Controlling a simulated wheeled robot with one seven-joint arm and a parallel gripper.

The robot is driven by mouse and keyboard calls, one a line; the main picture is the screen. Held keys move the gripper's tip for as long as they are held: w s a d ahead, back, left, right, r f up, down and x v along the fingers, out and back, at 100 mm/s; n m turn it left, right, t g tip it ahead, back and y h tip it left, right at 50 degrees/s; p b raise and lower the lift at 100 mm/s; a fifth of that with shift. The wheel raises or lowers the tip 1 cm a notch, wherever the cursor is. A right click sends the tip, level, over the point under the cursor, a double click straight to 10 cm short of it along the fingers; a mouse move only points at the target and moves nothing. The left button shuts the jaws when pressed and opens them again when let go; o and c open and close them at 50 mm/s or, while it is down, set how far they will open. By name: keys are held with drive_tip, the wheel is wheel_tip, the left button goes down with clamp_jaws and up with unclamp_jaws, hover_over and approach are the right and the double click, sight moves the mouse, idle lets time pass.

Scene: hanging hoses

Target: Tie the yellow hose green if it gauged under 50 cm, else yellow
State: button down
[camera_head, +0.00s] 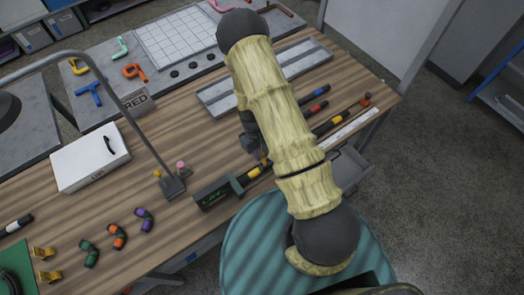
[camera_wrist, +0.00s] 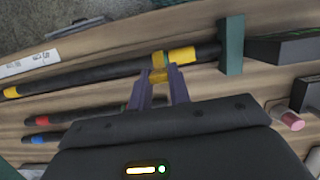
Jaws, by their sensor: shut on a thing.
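The yellow hose (camera_wrist: 100,76) is black with yellow bands and lies across the wooden bench. Its right end reaches a dark green upright block (camera_wrist: 230,45). It also shows in the head view (camera_head: 325,128), partly behind my arm. My gripper (camera_wrist: 160,74) is shut on a small orange-yellow tie (camera_wrist: 158,77), right at the hose beside its right yellow band. I cannot tell whether the tie is around the hose. In the head view my arm hides most of my gripper. Other yellow ties (camera_head: 43,253), green ties (camera_head: 90,252), orange ties (camera_head: 117,236) and purple ties (camera_head: 145,218) lie at the front left.
A dark gauge box (camera_head: 212,194) has a green display too small to read. A white ruler strip (camera_head: 355,128) lies along the bench edge. Red-banded (camera_head: 315,109) and blue-banded hoses lie behind.

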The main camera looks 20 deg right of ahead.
sight(262, 167)
drive_tip(key=shift+w+d+f+b, duration=0.1)
drive_tip(key=shift+f+b, duration=1.35)
drive_tip(key=shift+f, duration=0.55)
drive_tip(key=shift+w+b+x, duration=0.2)
drive_tip(key=shift+b+x, duration=0.65)
drive_tip(key=shift+x, duration=0.1)
drive_tip(key=shift+w+b+x, duration=0.25)
drive_tip(key=shift+b+x, duration=0.55)
drive_tip(key=shift+x, duration=0.15)
idle(1.0)
drive_tip(key=shift+f, duration=0.1)
drive_tip(key=c, duration=1.2)
unclamp_jaws()
drive_tip(key=shift+c, duration=0.2)
drive_tip(key=b+v, duration=0.4)
drive_tip(key=v, duration=1.3)
drive_tip(key=shift+w, duration=0.1)
